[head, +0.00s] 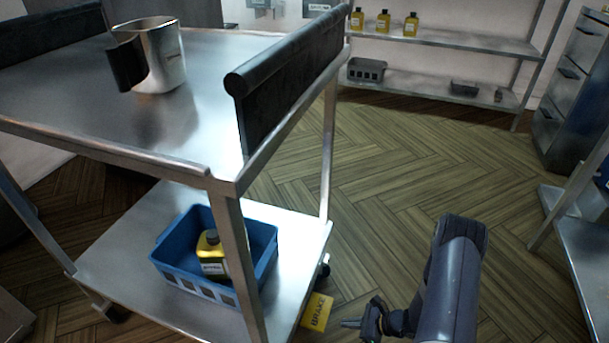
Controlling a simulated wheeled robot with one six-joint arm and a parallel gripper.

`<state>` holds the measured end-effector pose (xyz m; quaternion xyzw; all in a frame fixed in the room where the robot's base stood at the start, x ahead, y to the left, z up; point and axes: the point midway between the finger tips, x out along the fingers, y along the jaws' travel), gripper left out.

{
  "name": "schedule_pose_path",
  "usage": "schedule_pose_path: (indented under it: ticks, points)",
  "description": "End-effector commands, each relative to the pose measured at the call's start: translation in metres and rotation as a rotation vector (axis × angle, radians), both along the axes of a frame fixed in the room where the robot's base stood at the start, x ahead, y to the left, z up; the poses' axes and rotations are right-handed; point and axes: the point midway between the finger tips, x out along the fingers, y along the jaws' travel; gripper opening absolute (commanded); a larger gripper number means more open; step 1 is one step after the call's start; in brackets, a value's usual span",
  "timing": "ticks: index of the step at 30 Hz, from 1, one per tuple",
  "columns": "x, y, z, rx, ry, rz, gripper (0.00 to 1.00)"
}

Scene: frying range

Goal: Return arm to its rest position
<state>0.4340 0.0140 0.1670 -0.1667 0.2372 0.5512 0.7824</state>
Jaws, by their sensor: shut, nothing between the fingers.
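My gripper (352,324) is at the bottom of the head view, right of the metal cart (190,172). Its fingers are small and dark, point left, and look shut with nothing in them. My arm bends down to it from the right. The gripper is apart from the cart and near a yellow "BRAKE" tag (317,311) by the cart's lower shelf; the gap in depth is hard to judge.
A metal pitcher (166,62) with a black handle stands on the cart's top. A blue basket (200,286) holding a yellow bottle (210,255) sits on its lower shelf. Wall shelves (450,40) stand behind, drawers (570,85) at right. Wooden floor (400,160) between is clear.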

Motion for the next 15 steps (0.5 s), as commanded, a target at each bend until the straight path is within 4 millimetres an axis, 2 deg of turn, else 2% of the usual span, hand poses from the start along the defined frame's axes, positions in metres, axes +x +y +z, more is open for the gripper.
schedule_pose_path:
  ticks: [1,6,9,15]
  points:
    - [-0.002,-0.009,0.011,0.000,-0.001,-0.004,0.00]
    - [-0.011,-0.034,0.032,-0.001,0.000,-0.004,0.00]
    - [-0.007,-0.015,0.009,0.001,0.002,0.007,0.00]
    - [0.004,0.015,-0.016,0.000,0.001,0.007,0.00]
